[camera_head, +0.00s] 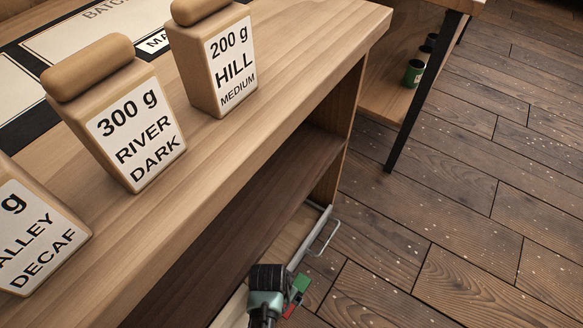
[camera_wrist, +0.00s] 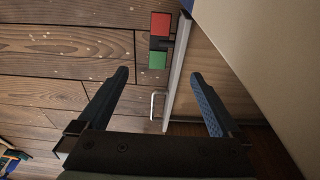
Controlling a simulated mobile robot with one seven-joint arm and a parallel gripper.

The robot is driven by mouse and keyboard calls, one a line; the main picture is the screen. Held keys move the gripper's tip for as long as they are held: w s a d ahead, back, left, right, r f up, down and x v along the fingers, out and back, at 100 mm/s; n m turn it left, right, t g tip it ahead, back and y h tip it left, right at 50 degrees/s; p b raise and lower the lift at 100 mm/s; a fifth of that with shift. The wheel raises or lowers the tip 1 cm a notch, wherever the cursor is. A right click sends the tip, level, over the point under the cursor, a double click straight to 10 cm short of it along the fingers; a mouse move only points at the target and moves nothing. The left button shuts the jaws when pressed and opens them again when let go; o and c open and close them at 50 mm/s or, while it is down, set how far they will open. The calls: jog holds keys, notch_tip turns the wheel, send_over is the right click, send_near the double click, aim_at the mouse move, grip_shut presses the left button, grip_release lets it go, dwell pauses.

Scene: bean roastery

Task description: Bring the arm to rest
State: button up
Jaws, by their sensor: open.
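My gripper (camera_wrist: 160,73) is open in the wrist view. Its two dark blue fingers stand wide apart, with nothing held between them. A drawer front edge (camera_wrist: 174,75) and its handle (camera_wrist: 154,106) show between and beyond the fingers. I cannot tell how near they are. In the head view the end of my arm (camera_head: 266,298) is low in the middle, beside the pulled-out drawer (camera_head: 297,250) under the counter. Its fingers cannot be made out there. The drawer's handle (camera_head: 325,238) is clear of my arm in that view.
A small red and green piece (camera_head: 298,287) shows close beside my arm. Three labelled bags stand on the counter: RIVER DARK (camera_head: 135,135), HILL MEDIUM (camera_head: 231,72) and VALLEY DECAF (camera_head: 35,237). A second table with small dark cans (camera_head: 414,73) stands behind. The wooden floor (camera_head: 470,200) at right is clear.

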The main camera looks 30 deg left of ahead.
notch_tip(320, 180, down, 6)
jog(key=w+b, duration=0.1)
jog(key=b, duration=0.5)
jog(key=shift+r, duration=0.1)
dwell(0.4)
notch_tip(320, 180, up, 10)
jog(key=s+p, duration=0.1)
jog(key=p, duration=1)
jog(key=shift+s+p, duration=0.35)
jog(key=shift+f, duration=0.2)
